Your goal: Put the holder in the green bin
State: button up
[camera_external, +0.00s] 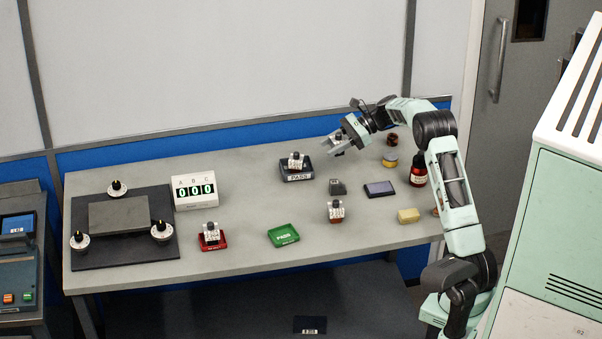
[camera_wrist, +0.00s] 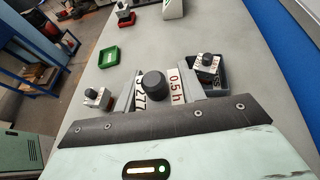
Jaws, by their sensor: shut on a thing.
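My gripper (camera_external: 335,145) is shut on a holder (camera_wrist: 153,84) with a dark round knob and white labels reading "277" and "0.5 h". It is above the back of the bench, right of the black tray, and the held holder is small and partly hidden in the external view. The green bin (camera_external: 284,235) is a shallow green tray marked PASS near the bench's front middle, and looks empty. It also shows at upper left in the wrist view (camera_wrist: 107,58), away from my gripper.
Other holders sit in the black PASS tray (camera_external: 298,175), in the red tray (camera_external: 223,242) and on the bench (camera_external: 336,212). A counter box (camera_external: 194,192) is left.

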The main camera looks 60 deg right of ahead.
jog(key=w+a+n+g+p, duration=0.1)
jog(key=w+a+p, duration=0.1)
jog(key=a, duration=1.2)
jog(key=n+g+y+p, duration=0.1)
jog(key=n+g+y, duration=0.1)
send_over(279, 239)
notch_tip(279, 239, down, 5)
jog(key=shift+a+f, duration=0.1)
jog(key=shift+a, duration=0.05)
jog(key=shift+h, duration=0.3)
jog(key=shift+f, duration=2.25)
jog(key=shift+f, duration=0.1)
jog(key=shift+f, duration=0.1)
jog(key=o, duration=1.2)
